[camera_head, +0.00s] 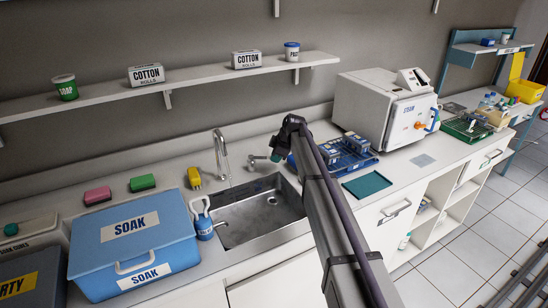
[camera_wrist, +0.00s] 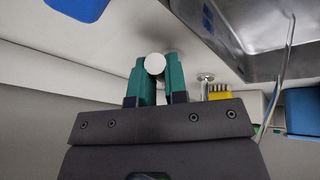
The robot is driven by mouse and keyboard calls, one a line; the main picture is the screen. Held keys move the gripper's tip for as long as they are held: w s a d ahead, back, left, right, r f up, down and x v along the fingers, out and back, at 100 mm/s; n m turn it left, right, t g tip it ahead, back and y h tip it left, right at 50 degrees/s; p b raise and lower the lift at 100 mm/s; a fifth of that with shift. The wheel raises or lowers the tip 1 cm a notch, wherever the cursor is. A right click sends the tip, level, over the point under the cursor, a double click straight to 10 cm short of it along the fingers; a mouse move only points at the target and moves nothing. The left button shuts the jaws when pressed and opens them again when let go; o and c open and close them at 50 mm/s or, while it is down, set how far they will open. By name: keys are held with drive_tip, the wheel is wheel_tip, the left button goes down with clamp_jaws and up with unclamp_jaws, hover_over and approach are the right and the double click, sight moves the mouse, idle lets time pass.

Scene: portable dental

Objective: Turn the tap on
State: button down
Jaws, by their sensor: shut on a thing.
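The metal tap spout (camera_head: 221,150) rises behind the sink and curves over it. It also shows in the wrist view (camera_wrist: 288,60). The tap's lever (camera_head: 257,158) stands to the right of the spout on the counter, its end reaching my gripper. My gripper (camera_head: 279,153) is behind the sink's back right corner. In the wrist view, its two teal fingers (camera_wrist: 155,80) are closed around a pale round end (camera_wrist: 155,64), which looks like the lever's end. The rest of that part is hidden behind it. I cannot tell whether water runs from the spout.
The steel sink (camera_head: 262,205) lies in front of the tap. A blue rack (camera_head: 345,155) and white steriliser (camera_head: 370,105) are right. A wall shelf (camera_head: 205,80) runs above.

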drive_tip(key=shift+w+n, duration=0.35)
drive_tip(key=shift+n, duration=0.05)
drive_tip(key=c, duration=1.1)
unclamp_jaws()
drive_tip(key=shift+c, duration=0.2)
drive_tip(key=p+v, duration=0.9)
drive_tip(key=v, duration=0.1)
drive_tip(key=shift+d+r+p, duration=0.25)
drive_tip(key=shift+r+p, duration=0.1)
drive_tip(key=shift+p, duration=0.05)
drive_tip(key=shift+c, duration=0.5)
